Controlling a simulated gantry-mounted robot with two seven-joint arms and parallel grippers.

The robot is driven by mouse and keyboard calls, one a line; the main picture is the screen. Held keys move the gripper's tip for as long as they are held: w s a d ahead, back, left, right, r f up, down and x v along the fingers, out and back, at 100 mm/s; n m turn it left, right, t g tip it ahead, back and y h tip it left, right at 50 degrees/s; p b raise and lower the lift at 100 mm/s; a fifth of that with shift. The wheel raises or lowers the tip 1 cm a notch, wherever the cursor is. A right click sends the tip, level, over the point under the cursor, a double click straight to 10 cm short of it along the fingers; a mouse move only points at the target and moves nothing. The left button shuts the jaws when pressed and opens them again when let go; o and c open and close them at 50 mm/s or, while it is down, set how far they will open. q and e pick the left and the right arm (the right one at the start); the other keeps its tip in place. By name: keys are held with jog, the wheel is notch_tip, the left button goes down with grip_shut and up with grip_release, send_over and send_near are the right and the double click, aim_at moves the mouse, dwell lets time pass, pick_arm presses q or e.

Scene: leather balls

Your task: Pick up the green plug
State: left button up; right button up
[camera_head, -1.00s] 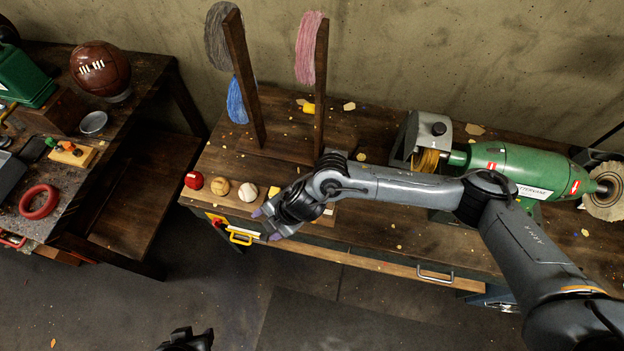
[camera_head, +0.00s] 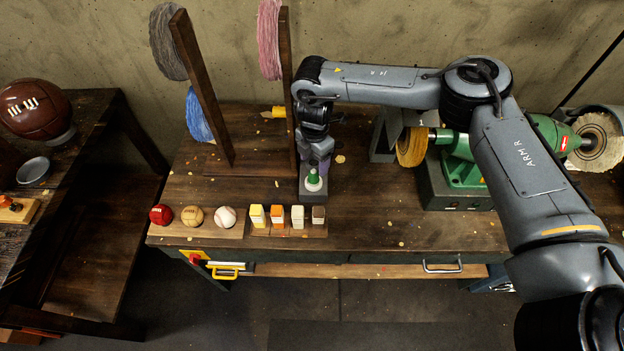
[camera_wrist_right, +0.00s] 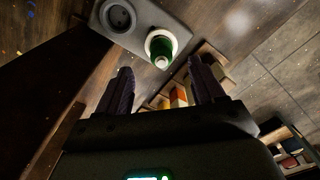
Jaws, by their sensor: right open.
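The green plug (camera_head: 314,177) stands in a white ring on a small grey block (camera_head: 313,194) near the middle of the workbench. The plug also shows in the right wrist view (camera_wrist_right: 161,52), just beyond the fingertips and between their lines. The block (camera_wrist_right: 177,25) has a second round socket, which looks empty. My right gripper (camera_head: 317,163) is at the plug, pointing down from above and behind it. Its fingers (camera_wrist_right: 160,72) are open, with nothing between them. My left gripper is out of view.
A wooden rack (camera_head: 217,105) with hanging yarn stands left of the gripper, its right post close by. Balls (camera_head: 192,215) and several small coloured blocks (camera_head: 277,214) line the front edge. A green polishing machine (camera_head: 465,150) stands to the right. The bench front right is clear.

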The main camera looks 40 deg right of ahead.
aim_at(314, 172)
jog(key=shift+s+a+f+b, duration=0.1)
jog(key=shift+f+b, duration=0.05)
jog(key=shift+f, duration=1.6)
jog(key=shift+a+f+b, duration=0.1)
jog(key=shift+f+b, duration=0.05)
jog(key=shift+f, duration=1.6)
jog(key=c, duration=1.1)
jog(key=shift+r, duration=0.15)
notch_tip(314, 172, up, 9)
jog(key=shift+p, duration=0.5)
